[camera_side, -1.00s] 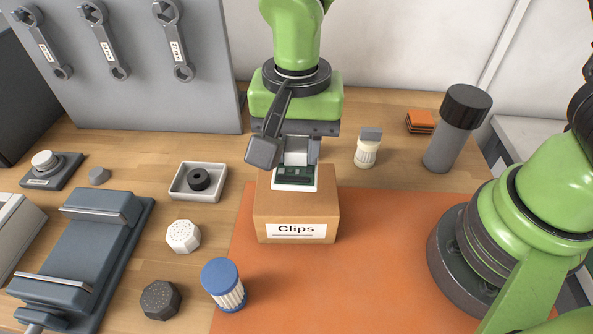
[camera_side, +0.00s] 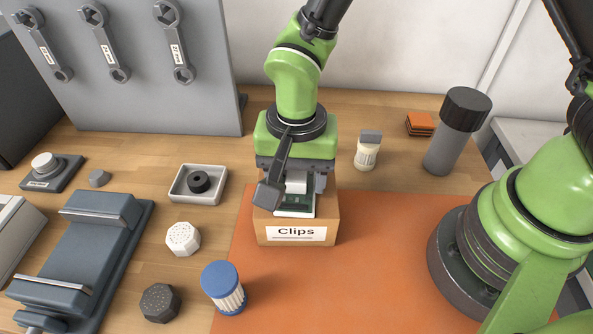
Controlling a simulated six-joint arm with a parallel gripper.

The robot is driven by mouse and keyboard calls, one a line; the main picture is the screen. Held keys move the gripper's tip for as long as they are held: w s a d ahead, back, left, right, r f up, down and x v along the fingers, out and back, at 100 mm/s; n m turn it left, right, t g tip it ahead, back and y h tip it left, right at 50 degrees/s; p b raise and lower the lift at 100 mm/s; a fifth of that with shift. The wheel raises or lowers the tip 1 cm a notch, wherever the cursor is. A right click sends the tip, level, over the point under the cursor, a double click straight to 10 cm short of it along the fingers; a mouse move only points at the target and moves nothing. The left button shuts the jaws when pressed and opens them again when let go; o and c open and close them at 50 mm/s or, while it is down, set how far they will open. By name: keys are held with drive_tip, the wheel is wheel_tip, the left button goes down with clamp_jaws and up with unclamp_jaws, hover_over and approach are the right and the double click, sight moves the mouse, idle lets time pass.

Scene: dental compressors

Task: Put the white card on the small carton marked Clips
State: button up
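The small carton marked Clips (camera_side: 262,229) stands upright on the back edge of the orange mat. My gripper (camera_side: 296,204) is low over the carton's top, pointing down. A white card (camera_side: 308,213) shows under the gripper at the carton's top, near its front edge. A dark green piece shows over the card between my fingers; I cannot tell if it is part of the card or of the gripper. The fingers' grip and most of the card are hidden, and I cannot tell whether the card rests flat on the carton.
A blue-capped jar (camera_side: 222,287) stands at the left of the orange mat (camera_side: 360,290). A white tray with a black ring (camera_side: 198,181), a small pale bottle (camera_side: 367,153) and a tall grey cylinder (camera_side: 453,135) stand around. The mat's front is clear.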

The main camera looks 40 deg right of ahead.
sight(296, 175)
wheel_tip(296, 175, up, 11)
drive_tip(key=s+d+r+n+t+y, duration=0.2)
drive_tip(key=s+d+r+n+t, duration=0.3)
drive_tip(key=s+d+r, duration=0.6)
drive_tip(key=shift+s+d+r+t, duration=0.2)
drive_tip(key=shift+d+r+t, duration=0.05)
drive_tip(key=shift+d+t, duration=0.9)
